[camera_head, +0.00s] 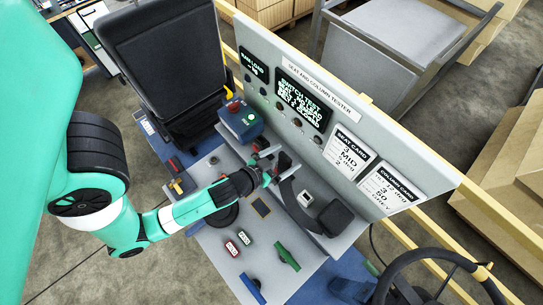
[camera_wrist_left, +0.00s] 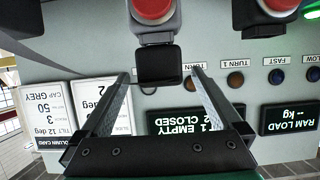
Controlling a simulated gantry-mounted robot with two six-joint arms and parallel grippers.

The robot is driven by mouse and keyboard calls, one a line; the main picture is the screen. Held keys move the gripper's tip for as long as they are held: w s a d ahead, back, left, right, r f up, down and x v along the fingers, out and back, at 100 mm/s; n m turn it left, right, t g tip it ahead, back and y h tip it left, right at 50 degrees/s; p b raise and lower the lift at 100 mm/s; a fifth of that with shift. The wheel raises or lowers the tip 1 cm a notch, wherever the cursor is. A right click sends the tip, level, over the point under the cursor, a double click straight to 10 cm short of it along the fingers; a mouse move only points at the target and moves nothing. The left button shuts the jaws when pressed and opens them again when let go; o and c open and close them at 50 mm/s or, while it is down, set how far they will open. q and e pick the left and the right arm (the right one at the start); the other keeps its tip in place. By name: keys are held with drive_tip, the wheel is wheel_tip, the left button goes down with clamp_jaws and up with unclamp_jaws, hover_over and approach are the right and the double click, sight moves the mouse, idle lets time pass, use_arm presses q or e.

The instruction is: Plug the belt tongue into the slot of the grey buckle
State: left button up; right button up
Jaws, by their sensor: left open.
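My left gripper (camera_head: 272,164) is open over the tester bench, close to the upright panel. In the wrist view its two fingers (camera_wrist_left: 158,75) stand on either side of a black block (camera_wrist_left: 158,66), which looks like the head of the belt tongue. The block sits right against a grey buckle (camera_wrist_left: 153,30) with a red top. I cannot tell whether the tongue is in the slot. A second, darker buckle (camera_wrist_left: 275,18) with a red top stands to its right. In the head view, a dark belt strap (camera_head: 290,193) runs down from near the gripper.
The panel (camera_head: 335,125) with displays and cards rises behind the bench. A blue box (camera_head: 240,120) with a red knob stands beyond the gripper. A black seat (camera_head: 160,60) is at the upper left, a steering wheel (camera_head: 440,255) at the lower right.

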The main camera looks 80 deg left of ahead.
use_arm(q)
drive_tip(key=b+v, duration=0.2)
drive_tip(key=v, duration=0.5)
drive_tip(key=shift+s+r, duration=0.15)
drive_tip(key=shift+s, duration=0.2)
drive_tip(key=shift+d, duration=0.15)
wheel_tip(320, 180, up, 9)
drive_tip(key=p, duration=0.8)
